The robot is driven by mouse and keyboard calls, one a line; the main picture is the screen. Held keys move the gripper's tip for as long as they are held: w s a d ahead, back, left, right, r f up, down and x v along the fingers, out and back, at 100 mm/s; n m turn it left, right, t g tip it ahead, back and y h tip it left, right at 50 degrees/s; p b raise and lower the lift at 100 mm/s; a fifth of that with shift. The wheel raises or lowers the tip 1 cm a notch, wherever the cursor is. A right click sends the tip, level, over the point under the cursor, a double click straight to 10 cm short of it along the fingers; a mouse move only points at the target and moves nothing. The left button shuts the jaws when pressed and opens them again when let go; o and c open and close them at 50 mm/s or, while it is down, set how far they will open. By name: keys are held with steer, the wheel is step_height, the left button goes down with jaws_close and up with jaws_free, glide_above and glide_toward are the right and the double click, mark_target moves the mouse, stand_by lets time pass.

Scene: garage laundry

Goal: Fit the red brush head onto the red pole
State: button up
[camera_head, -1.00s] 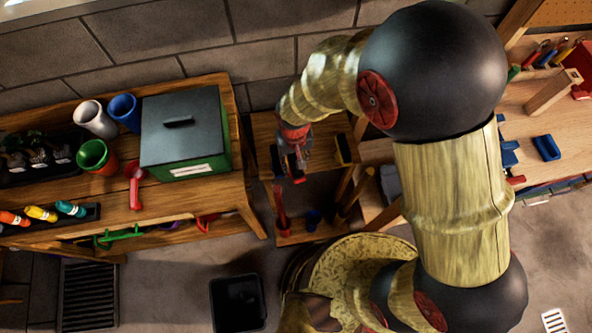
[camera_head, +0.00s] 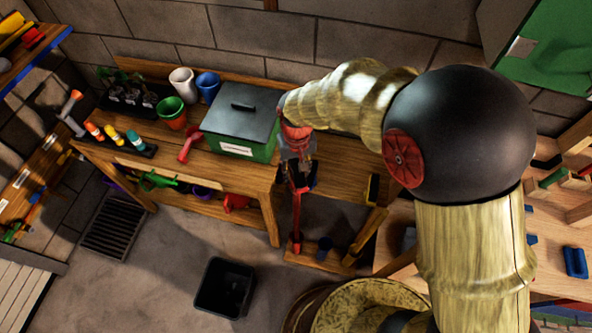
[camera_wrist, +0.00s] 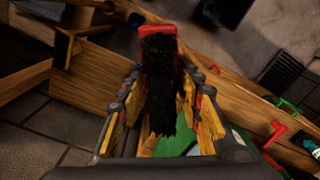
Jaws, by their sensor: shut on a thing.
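My gripper (camera_head: 299,176) hangs over the low wooden rack beside the workbench. In the wrist view its fingers (camera_wrist: 162,95) are shut on the red brush head (camera_wrist: 157,34), whose black bristles (camera_wrist: 160,85) fill the space between them. The red pole (camera_head: 296,225) stands roughly upright in the rack, directly below the gripper in the head view. The gripper hides the pole's upper end, so I cannot tell whether head and pole touch. In the wrist view, the brush head hides whatever lies behind it.
A yellow brush head (camera_head: 372,189) sits on the rack's right, near a blue pole (camera_head: 324,248) and a yellowish pole (camera_head: 364,238). A green box with a dark lid (camera_head: 240,112) stands on the bench to the left. A black bin (camera_head: 224,288) is on the floor.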

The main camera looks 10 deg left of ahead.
steer(key=shift+r, duration=0.1)
stand_by(0.3)
steer(key=shift+f+b, duration=2.2)
steer(key=shift+f, duration=2.35)
steer(key=shift+f+b, duration=0.75)
steer(key=shift+f, duration=0.75)
steer(key=o, duration=1.3)
step_height(320, 180, up, 12)
